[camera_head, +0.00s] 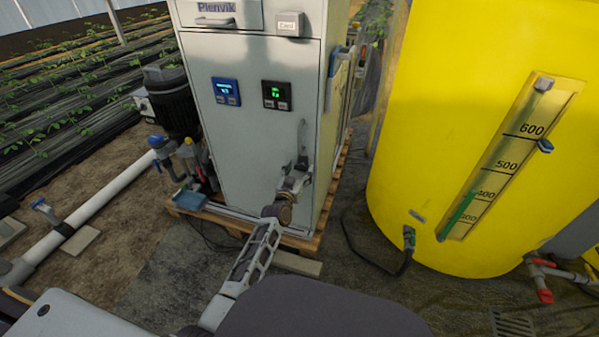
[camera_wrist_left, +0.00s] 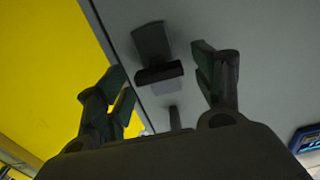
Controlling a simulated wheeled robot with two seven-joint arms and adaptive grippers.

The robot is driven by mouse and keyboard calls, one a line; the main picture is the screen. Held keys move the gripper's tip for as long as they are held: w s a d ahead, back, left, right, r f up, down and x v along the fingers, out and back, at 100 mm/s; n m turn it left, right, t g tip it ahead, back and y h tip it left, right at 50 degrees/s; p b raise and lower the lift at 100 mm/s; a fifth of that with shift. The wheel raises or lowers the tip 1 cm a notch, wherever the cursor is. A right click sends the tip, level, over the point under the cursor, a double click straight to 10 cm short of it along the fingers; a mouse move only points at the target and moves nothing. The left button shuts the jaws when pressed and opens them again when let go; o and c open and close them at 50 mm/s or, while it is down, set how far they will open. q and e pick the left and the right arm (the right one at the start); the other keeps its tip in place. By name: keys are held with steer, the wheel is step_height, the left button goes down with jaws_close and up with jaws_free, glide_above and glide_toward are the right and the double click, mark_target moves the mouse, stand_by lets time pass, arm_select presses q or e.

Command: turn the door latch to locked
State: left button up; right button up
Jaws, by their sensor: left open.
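The grey door latch (camera_head: 302,138) is on the front door of the pale grey cabinet, near its right edge; its handle stands roughly upright in the head view. My left gripper (camera_head: 297,176) is at the latch's lower end and hides part of it. In the left wrist view, which is turned over, the dark latch (camera_wrist_left: 158,72) shows between and beyond the spread fingers of my left gripper (camera_wrist_left: 165,85). The fingers are open, with visible gaps on both sides of the latch. Whether any fingertip touches the door cannot be told. My right gripper is not in view.
The cabinet (camera_head: 240,135) stands on a wooden pallet (camera_head: 285,238), with two small displays on its door. A yellow tank (camera_head: 450,120) stands close on the right, with a dark hose (camera_head: 375,262) on the floor. A pump (camera_head: 172,100) and white pipe (camera_head: 110,190) are on the left.

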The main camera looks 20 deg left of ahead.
arm_select(q)
steer(key=shift+w, duration=0.15)
steer(key=c, duration=1)
